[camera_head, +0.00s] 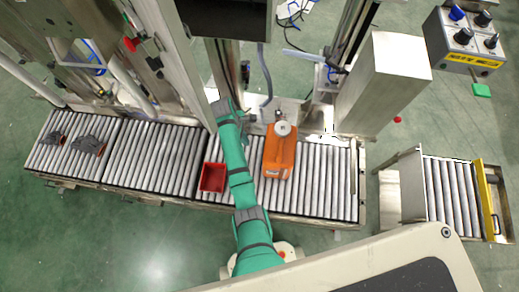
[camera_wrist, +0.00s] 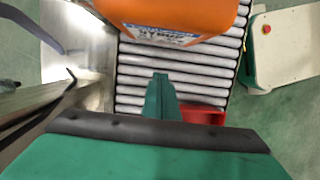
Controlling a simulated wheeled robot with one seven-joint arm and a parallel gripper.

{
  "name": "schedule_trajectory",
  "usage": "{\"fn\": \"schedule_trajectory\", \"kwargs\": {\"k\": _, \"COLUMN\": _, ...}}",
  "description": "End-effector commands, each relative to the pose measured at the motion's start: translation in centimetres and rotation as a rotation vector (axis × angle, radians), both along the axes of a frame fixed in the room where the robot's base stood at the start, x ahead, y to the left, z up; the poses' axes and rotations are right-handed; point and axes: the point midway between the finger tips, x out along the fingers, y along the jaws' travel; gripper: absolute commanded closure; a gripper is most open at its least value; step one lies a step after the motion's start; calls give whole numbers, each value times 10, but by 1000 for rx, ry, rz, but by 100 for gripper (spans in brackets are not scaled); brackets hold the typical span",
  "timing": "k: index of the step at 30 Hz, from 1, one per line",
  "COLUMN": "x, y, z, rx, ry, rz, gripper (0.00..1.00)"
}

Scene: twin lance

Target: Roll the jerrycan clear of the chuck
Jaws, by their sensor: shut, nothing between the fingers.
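The orange jerrycan (camera_head: 280,158) stands on the roller conveyor (camera_head: 325,185), right of my arm in the head view. A pale round piece (camera_head: 282,128) shows over its far end; I cannot tell whether this is the chuck or a cap, or whether it touches the can. In the wrist view the jerrycan (camera_wrist: 180,14) is at the top edge, with part of a label showing. My gripper (camera_wrist: 160,76) is shut and empty over the rollers, apart from the can in the picture. In the head view my fingers cannot be made out.
A red bin (camera_head: 213,177) sits on the rollers left of the jerrycan, close beside my arm. Dark grey parts (camera_head: 88,145) lie at the left end. Steel posts and a cabinet (camera_head: 382,85) stand behind. Rollers right of the can are clear. A separate roller section (camera_head: 450,190) stands beyond a gap.

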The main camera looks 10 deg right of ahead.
Motion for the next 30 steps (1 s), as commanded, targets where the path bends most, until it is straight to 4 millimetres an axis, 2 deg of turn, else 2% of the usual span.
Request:
{"fn": "schedule_trajectory", "kwargs": {"k": 7, "x": 0, "y": -3, "z": -7, "rx": -1, "ry": 10, "rz": 4, "gripper": 100}}
{"fn": "schedule_trajectory", "kwargs": {"k": 30, "x": -7, "y": -21, "z": -88, "rx": -1, "ry": 9, "rz": 3, "gripper": 100}}
